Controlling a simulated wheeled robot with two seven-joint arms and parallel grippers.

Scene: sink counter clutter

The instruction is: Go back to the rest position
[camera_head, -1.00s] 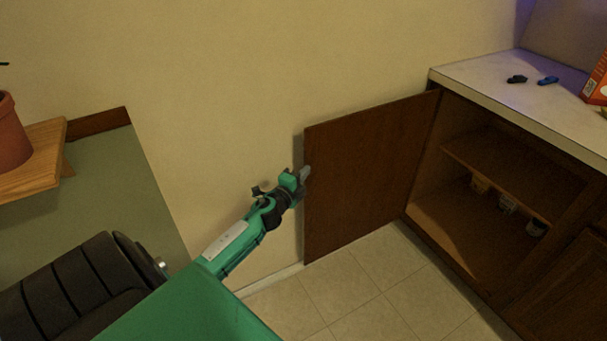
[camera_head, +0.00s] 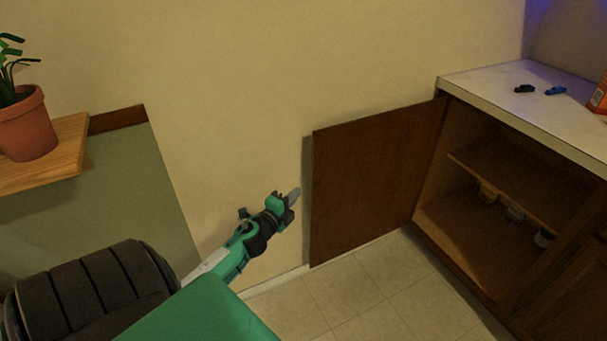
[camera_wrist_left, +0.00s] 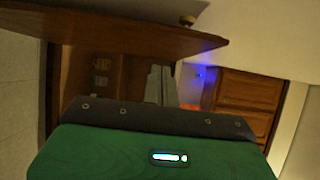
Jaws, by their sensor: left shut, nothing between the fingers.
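My left gripper (camera_head: 293,196) is shut and empty in the head view. It is just left of the free edge of the open brown cabinet door (camera_head: 374,180), apart from it as far as I can tell. The green and black left arm reaches in from the bottom left. In the left wrist view the shut grey fingers (camera_wrist_left: 160,84) show above the green gripper body, and the door (camera_wrist_left: 110,32) runs across the top. My right gripper is in neither view.
The cabinet (camera_head: 490,200) stands open with several small containers inside. Its countertop (camera_head: 490,80) holds a black item (camera_head: 524,88), a blue item (camera_head: 556,90) and an orange box (camera_head: 599,97). A potted plant (camera_head: 27,125) stands on a wooden shelf (camera_head: 75,150) at left. Floor tiles (camera_head: 350,290) are clear.

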